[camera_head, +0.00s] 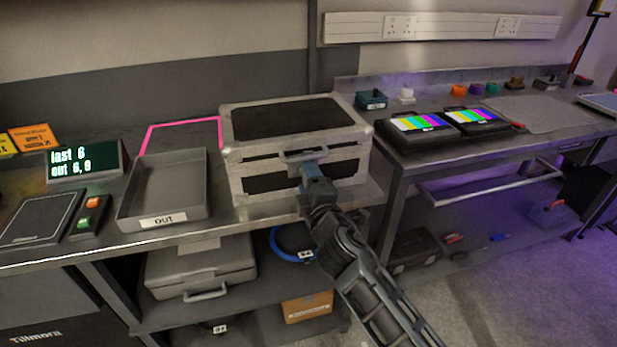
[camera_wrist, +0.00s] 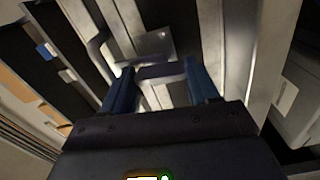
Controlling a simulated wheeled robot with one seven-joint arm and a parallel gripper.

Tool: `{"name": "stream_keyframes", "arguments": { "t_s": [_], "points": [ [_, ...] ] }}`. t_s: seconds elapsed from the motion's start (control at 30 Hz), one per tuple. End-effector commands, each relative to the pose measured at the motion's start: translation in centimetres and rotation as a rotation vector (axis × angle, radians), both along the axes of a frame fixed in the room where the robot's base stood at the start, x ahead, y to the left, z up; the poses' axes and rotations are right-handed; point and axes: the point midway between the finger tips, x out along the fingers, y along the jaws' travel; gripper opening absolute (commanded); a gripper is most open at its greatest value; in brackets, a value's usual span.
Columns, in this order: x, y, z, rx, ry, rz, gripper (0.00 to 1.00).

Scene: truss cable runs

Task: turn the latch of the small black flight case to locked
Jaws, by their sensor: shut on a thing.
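The small black flight case (camera_head: 290,119), with black panels and silver edging, stands on the bench with its lid down. A grey handle (camera_head: 303,154) is on its front face. My gripper (camera_head: 308,166) is at the front of the case, just below the handle. In the wrist view my gripper (camera_wrist: 159,75) has its blue fingers on either side of a short grey bar, the latch (camera_wrist: 161,71), and is shut on it. A metal plate (camera_wrist: 155,45) lies behind the bar. The fingers partly hide the latch, and I cannot tell its turn position.
Left of the case are an open grey tray (camera_head: 134,208) labelled "out", a pink outline (camera_head: 183,122) and a display (camera_head: 85,162). Another bench (camera_head: 398,164) with two colour-bar monitors (camera_head: 446,125) stands to the right. A grey case (camera_head: 200,268) is on the shelf below.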

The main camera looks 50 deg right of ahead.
Motion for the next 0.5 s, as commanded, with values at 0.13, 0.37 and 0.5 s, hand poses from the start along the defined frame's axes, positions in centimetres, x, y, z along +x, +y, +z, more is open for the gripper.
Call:
{"name": "stream_keyframes", "arguments": {
  "t_s": [0.13,0.37,0.5],
  "points": [
    [0.03,0.13,-0.06,-0.055,0.040,0.002,0.29],
    [0.03,0.15,-0.12,-0.103,0.071,0.002,0.29],
    [0.03,0.15,-0.14,-0.112,0.078,0.002,0.29]
  ]
}}
